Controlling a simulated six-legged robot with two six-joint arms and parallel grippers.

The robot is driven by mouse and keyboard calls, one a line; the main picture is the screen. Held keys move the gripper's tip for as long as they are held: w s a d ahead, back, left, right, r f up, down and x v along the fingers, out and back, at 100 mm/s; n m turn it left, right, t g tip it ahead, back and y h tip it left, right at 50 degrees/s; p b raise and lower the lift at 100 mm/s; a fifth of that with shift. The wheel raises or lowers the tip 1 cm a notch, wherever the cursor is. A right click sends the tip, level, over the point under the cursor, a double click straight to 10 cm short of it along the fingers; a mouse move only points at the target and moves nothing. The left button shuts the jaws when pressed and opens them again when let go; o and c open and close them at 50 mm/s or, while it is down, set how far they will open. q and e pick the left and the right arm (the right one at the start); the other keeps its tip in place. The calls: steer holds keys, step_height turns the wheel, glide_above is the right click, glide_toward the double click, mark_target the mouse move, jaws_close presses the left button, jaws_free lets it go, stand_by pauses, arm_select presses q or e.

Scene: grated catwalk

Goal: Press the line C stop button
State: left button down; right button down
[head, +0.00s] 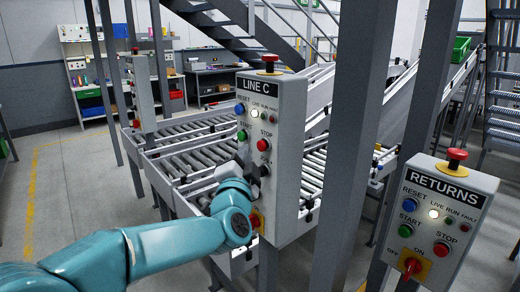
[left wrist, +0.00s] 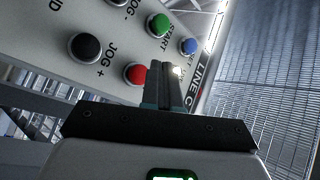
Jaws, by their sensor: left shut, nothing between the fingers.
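The line C panel (head: 284,190) is a grey upright box in the middle of the head view, labelled LINE C. Its red stop button (head: 263,145) sits right of the green start button (head: 242,135). The red button also shows in the left wrist view (left wrist: 135,74), just left of my fingertips. My left gripper (head: 252,172) is shut and empty, in front of the panel and below the stop button in the head view. In the left wrist view my fingers (left wrist: 165,72) cover the stop lettering; contact cannot be told. My right gripper is not in view.
A red mushroom knob (head: 268,62) tops the panel. Black jog buttons (left wrist: 85,48) lie near my fingers in the left wrist view. A returns panel (head: 440,215) with similar buttons stands at right. Grey posts (head: 350,150) and roller conveyors (head: 195,150) stand close by.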

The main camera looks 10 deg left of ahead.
arm_select(q)
steer(key=shift+s+a+b, duration=0.35)
steer(key=shift+s+a, duration=0.25)
steer(key=shift+s, duration=0.2)
steer(key=shift+s+a+b, duration=0.35)
steer(key=shift+s+a, duration=0.25)
steer(key=shift+s, duration=0.2)
